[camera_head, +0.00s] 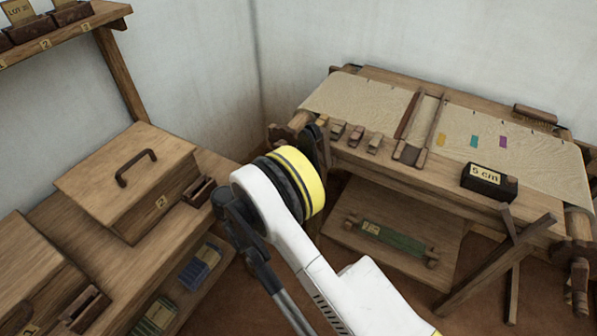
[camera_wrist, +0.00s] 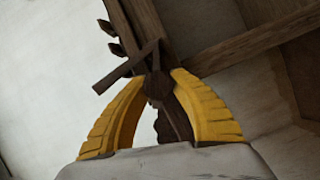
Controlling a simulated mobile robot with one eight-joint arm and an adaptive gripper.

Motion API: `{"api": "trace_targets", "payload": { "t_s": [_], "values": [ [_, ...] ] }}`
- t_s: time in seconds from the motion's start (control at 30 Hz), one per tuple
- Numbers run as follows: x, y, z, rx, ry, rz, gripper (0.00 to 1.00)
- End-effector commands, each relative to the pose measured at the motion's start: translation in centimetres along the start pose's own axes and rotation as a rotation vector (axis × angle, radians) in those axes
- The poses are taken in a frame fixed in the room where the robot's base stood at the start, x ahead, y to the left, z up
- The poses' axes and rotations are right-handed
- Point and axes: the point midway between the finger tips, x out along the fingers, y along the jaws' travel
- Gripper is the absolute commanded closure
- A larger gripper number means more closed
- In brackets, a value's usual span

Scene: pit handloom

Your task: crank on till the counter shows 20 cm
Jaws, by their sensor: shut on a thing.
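The counter (camera_head: 489,182) is a dark box on the front beam of the loom (camera_head: 500,215), and its label reads 5 cm. My gripper (camera_wrist: 160,82) shows in the wrist view with its two yellow fingers closing from both sides on a dark wooden crank (camera_wrist: 128,67). The crank's arms spread above the fingertips, and a dark part of it runs down between the fingers. In the head view my arm reaches to the loom's left end and hides the gripper and most of the crank.
Pale cloth (camera_head: 360,100) with small coloured patches covers the loom top. Several small wooden blocks (camera_head: 355,136) line its front edge. Crossed wooden bars (camera_head: 497,262) stand at the right front. A bench with a lidded wooden box (camera_head: 130,180) stands close on the left.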

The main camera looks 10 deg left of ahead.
Motion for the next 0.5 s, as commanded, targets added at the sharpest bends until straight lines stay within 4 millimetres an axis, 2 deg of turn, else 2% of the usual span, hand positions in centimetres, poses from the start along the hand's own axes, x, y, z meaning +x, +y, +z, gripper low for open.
{"api": "trace_targets", "payload": {
  "t_s": [0.2, 0.5],
  "values": [
    [-0.1, 1.9, -0.6, -0.18, -0.003, 0.078, 1.0],
    [-0.4, 3.7, -1.3, -0.373, -0.003, 0.158, 1.0]
  ]
}}
